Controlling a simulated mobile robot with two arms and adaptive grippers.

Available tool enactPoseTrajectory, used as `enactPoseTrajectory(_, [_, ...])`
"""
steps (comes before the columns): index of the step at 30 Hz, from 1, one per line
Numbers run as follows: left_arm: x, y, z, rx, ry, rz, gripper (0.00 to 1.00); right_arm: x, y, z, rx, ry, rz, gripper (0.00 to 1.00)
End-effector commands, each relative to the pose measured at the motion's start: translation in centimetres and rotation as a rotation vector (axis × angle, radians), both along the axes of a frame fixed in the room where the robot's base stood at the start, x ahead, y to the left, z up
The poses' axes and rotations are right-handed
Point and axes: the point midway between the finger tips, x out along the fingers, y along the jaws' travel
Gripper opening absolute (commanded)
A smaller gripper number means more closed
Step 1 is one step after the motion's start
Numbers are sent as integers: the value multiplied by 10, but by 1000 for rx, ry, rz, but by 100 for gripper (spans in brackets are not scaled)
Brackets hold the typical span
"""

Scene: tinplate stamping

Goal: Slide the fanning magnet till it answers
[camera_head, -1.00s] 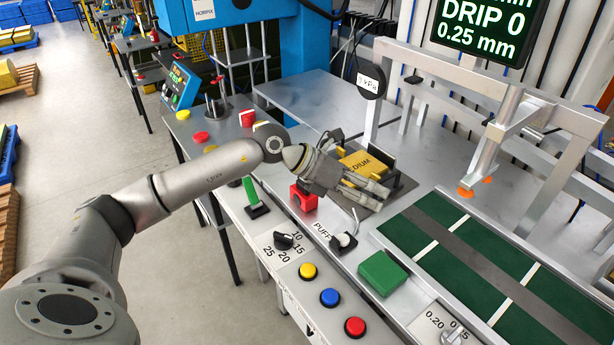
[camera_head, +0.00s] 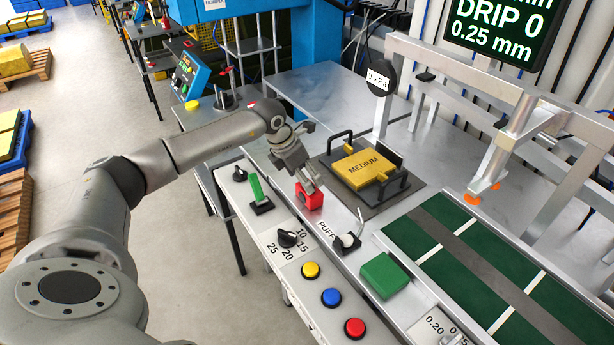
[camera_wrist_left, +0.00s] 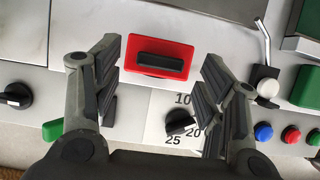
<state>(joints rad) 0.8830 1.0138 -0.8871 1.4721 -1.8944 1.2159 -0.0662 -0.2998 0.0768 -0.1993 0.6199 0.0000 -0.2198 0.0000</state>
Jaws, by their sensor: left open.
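A red block (camera_head: 314,201) sits at the edge of the machine's front panel, beside the plate holding the yellow stack; I take it for the fanning magnet. In the left wrist view the red block (camera_wrist_left: 142,68) has a dark bar across its top. My left gripper (camera_head: 308,184) is open and just above the block. In the wrist view the left gripper's fingers (camera_wrist_left: 160,82) are apart, one on each side of the block, with nothing between them touching it. The yellow stack (camera_head: 361,170) marked MEDIUM lies between dark guides. My right gripper is not in view.
A green-handled lever (camera_head: 255,190), a dial (camera_head: 288,238), a small lever marked PUFF (camera_head: 348,240) and yellow, blue and red buttons (camera_head: 330,297) line the panel. A green block (camera_head: 384,275) and a green belt (camera_head: 430,225) lie to the right. A screen (camera_head: 492,28) reads DRIP 0, 0.25 mm.

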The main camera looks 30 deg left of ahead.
Motion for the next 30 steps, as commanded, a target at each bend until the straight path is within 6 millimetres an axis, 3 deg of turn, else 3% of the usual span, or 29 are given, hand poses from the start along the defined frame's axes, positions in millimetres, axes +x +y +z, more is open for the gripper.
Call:
enactPoseTrajectory(6, [7, -3, -20, -1, 1, 1, 66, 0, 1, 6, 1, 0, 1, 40])
enactPoseTrajectory(16, [9, -4, -24, -1, 0, 0, 66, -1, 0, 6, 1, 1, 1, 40])
enactPoseTrajectory(30, [9, -4, -23, 0, 0, 0, 6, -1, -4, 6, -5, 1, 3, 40])
